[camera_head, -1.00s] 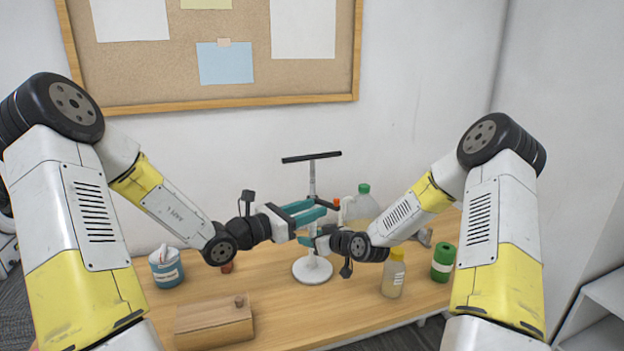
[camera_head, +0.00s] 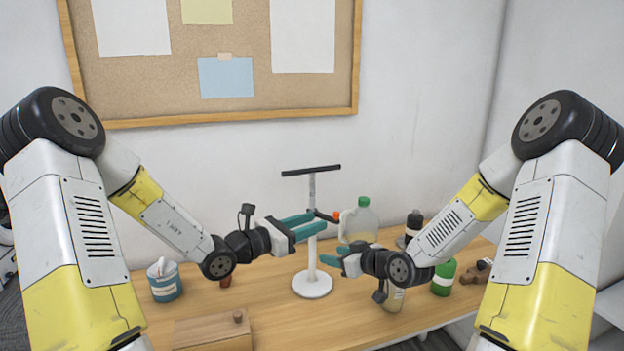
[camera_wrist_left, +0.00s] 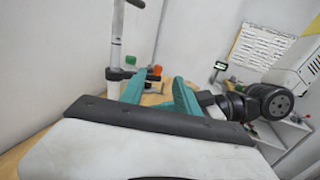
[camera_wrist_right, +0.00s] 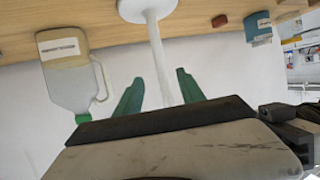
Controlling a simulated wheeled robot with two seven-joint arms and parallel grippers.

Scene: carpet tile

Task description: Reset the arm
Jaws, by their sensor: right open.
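My left gripper (camera_head: 319,220) is at the stand's pole, its teal fingers apart. In the left wrist view both fingers (camera_wrist_left: 160,90) show with a gap and nothing clearly held. My right gripper (camera_head: 333,255) is lower, just right of the pole. In the right wrist view its fingers (camera_wrist_right: 160,90) are spread and empty, with the pole (camera_wrist_right: 157,55) showing between them in the picture. The white stand (camera_head: 312,286) stands upright, with a round base and a black crossbar (camera_head: 311,170). I cannot tell whether the left fingers touch the pole.
A green can (camera_head: 443,279) is to the right. A blue tub (camera_head: 164,284) and wooden box (camera_head: 212,333) are on the left.

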